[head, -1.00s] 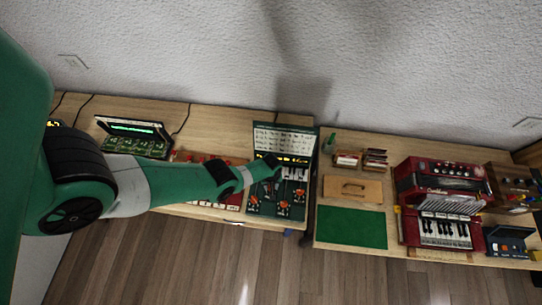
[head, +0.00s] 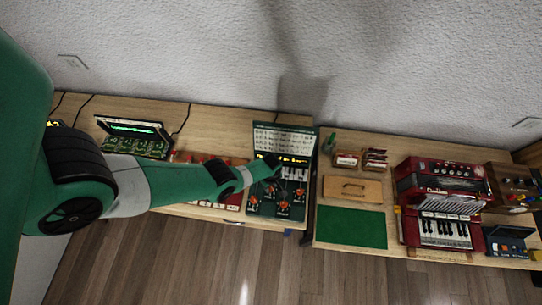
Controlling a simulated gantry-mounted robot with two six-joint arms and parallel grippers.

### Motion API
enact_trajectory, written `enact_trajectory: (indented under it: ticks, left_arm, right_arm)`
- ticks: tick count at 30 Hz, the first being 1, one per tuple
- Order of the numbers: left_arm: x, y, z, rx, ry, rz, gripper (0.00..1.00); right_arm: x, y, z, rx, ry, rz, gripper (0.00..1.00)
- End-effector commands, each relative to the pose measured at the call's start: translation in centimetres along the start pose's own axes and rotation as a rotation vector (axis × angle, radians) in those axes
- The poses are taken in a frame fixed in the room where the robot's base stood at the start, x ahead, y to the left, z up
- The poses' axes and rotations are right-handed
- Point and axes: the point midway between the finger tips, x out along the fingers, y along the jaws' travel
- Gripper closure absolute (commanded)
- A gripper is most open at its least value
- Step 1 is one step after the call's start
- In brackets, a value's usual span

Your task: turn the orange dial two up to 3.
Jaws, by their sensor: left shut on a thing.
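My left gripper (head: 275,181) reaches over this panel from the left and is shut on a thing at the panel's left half. The arm's wrist and the gripper hide what it holds, and I cannot tell which dial it is. The dial numbers are too small to read. My right gripper does not show.
A red panel (head: 232,203) lies left of the green panel, partly under my arm. A device with a green screen (head: 133,132) stands farther left. On the right bench are a green mat (head: 351,227), a wooden box (head: 353,188) and a red accordion (head: 440,190).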

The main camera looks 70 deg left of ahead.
Motion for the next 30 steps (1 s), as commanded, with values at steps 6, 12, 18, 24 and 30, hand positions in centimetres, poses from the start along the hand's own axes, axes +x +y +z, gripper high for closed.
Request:
enact_trajectory:
  ticks: [6,12,18,24,30]
  left_arm:
    - [0.1,0.0,-0.1,0.0,0.001,0.001,1.0]
    - [0.1,0.0,0.0,0.001,0.001,0.001,0.36]
    - [0.1,0.0,0.0,0.001,0.0,0.0,0.3]
    - [-0.6,0.0,0.0,0.001,0.0,0.0,0.3]
    - [-3.6,0.0,0.0,0.001,0.0,0.0,0.3]
  right_arm:
    - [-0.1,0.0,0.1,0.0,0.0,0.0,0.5]
    - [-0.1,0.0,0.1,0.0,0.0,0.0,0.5]
    - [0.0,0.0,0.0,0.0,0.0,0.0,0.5]
    - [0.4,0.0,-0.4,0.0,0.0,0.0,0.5]
    - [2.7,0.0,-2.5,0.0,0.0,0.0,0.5]
